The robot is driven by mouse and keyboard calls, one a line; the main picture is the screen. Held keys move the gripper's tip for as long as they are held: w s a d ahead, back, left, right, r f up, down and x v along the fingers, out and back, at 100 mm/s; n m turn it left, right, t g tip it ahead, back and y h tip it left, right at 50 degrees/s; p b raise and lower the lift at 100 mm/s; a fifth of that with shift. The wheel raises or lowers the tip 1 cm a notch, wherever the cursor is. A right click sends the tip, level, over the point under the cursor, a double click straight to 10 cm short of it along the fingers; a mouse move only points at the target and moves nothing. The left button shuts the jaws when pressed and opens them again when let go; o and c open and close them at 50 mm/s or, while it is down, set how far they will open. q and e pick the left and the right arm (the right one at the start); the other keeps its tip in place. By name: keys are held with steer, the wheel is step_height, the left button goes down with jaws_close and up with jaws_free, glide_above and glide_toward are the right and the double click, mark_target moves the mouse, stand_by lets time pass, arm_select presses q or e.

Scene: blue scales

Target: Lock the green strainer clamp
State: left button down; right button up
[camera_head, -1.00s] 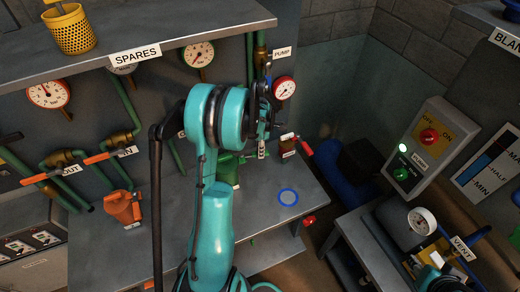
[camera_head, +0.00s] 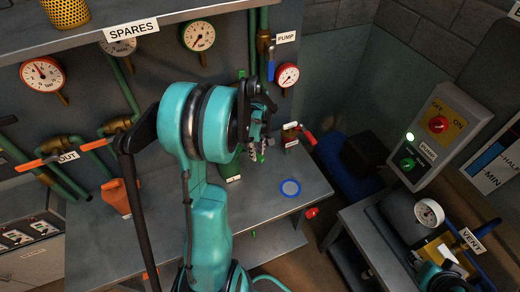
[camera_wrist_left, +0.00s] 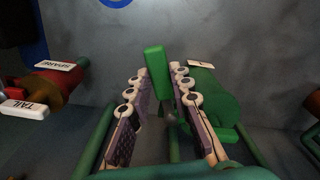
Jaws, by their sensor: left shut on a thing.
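The green strainer (camera_head: 228,172) stands on the grey bench, largely hidden behind my left arm in the head view. In the left wrist view its rounded green body (camera_wrist_left: 210,98) is at the right, with a white label on top. An upright green clamp lever (camera_wrist_left: 157,75) rises between the two fingers of my left gripper (camera_wrist_left: 160,112). The gripper is shut on this lever. In the head view my left gripper (camera_head: 258,150) is over the strainer, and its fingertips are hard to make out. My right gripper does not show clearly in any view.
A blue ring (camera_head: 290,188) lies on clear bench (camera_head: 275,210) in front. An orange can (camera_head: 120,197) stands left. Pipes and gauges (camera_head: 198,35) line the back below a shelf (camera_head: 185,12).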

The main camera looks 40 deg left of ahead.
arm_select(q)
steer(key=shift+s+a+m+b, duration=0.25)
steer(key=shift+s+m, duration=0.45)
steer(key=shift+m, duration=0.45)
steer(key=shift+s+a+m+b, duration=0.1)
steer(key=shift+s+a+m, duration=0.1)
steer(key=shift+s+m, duration=0.75)
steer(key=shift+w, duration=0.25)
steer(key=c, duration=1.4)
jaws_free()
steer(key=shift+o, duration=0.2)
step_height(320, 180, up, 12)
